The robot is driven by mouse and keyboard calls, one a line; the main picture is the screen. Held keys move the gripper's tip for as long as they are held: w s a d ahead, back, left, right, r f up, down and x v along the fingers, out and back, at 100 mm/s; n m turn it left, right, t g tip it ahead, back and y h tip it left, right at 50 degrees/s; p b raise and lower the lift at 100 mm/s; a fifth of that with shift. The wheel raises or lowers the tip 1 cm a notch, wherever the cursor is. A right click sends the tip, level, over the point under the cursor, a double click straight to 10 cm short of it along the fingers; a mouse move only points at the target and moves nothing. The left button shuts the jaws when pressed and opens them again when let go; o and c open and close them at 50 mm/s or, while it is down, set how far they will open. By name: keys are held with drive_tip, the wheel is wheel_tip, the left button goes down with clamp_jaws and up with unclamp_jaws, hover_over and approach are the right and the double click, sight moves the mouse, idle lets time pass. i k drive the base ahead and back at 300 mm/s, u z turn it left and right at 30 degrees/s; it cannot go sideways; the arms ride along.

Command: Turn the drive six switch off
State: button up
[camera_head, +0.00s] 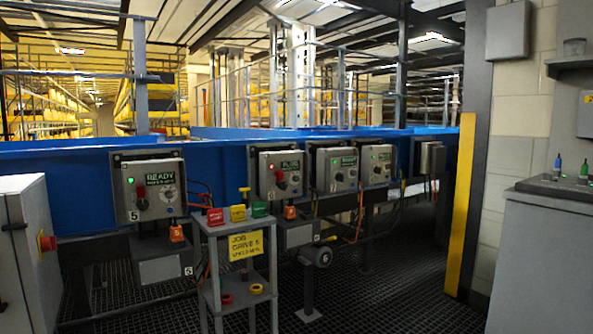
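Several grey drive control boxes hang on the blue conveyor side. The nearest box (130,210) is marked 5, with a READY display (160,178) and a red handle (141,192). The second box (268,186), right of it, has a lit display (290,166) and a red switch handle (280,178); its number is too small to read surely. A motor (318,256) marked 6 hangs below and right of this second box. Two more boxes, a third (334,184) and a fourth (373,180), follow to the right. My gripper is not in view.
A small grey stand (234,282) with coloured padlock-like items and a yellow note (246,245) stands before the boxes. A grey cabinet (38,230) with a red knob is at left. A yellow-edged post (460,205) and a counter (545,250) are at right. Grating floor (385,290) is open between.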

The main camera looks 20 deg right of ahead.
sight(283, 184)
drive_tip(key=z, duration=0.35)
drive_tip(key=i, duration=0.9)
drive_tip(key=z, duration=0.75)
drive_tip(key=i, duration=0.9)
drive_tip(key=z, duration=0.05)
